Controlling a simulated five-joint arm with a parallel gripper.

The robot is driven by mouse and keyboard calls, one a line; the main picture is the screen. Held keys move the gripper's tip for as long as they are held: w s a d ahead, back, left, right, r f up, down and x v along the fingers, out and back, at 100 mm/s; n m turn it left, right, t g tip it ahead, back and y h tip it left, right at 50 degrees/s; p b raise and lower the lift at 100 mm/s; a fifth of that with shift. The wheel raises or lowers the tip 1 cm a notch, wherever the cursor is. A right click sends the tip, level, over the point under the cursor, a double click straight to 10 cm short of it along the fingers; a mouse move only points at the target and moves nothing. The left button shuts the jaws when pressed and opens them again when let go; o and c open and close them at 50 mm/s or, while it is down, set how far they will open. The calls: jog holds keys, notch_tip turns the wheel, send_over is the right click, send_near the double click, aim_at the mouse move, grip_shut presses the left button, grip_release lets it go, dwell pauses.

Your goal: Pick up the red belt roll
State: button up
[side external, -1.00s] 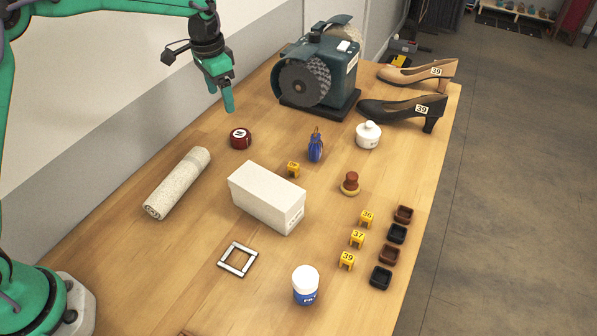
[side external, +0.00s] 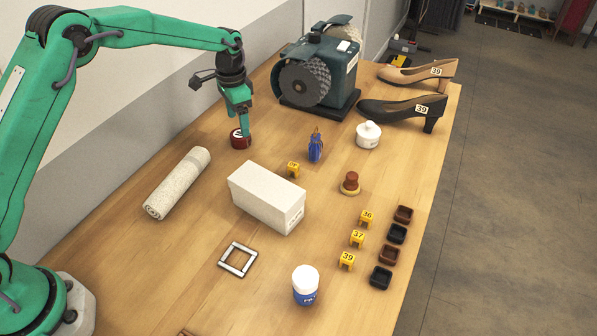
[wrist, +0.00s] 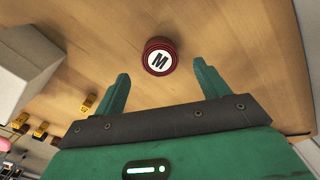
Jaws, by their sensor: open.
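The red belt roll (side external: 240,141) is a small dark red round roll with a white top label, lying flat on the wooden table at the left of the grinder. In the wrist view the roll (wrist: 160,66) shows a black M on its label, just beyond and between the two green fingertips. My gripper (side external: 242,128) is right above and partly in front of the roll in the side view. Its fingers (wrist: 158,78) are spread apart with nothing between them. Whether a finger touches the roll cannot be told.
A bench grinder (side external: 318,75) stands behind to the right. A rolled light mat (side external: 178,183) and a white box (side external: 266,198) lie nearer. A blue tassel-like item (side external: 315,146) and a yellow number marker (side external: 293,169) are right of the roll. Bare table surrounds the roll.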

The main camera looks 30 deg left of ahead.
aim_at(240, 134)
jog(key=shift+s+f, duration=0.1)
jog(key=shift+f, duration=2.75)
jog(key=c, duration=1.1)
jog(key=shift+r, duration=0.1)
jog(key=shift+r, duration=0.7)
jog(key=r, duration=0.3)
jog(key=shift+s+d+r, duration=0.1)
jog(key=shift+s+d, duration=0.05)
jog(key=shift+d, duration=0.15)
jog(key=s+d+r, duration=0.6)
jog(key=d, duration=0.3)
jog(key=shift+s+r, duration=0.15)
jog(key=shift+r, duration=0.05)
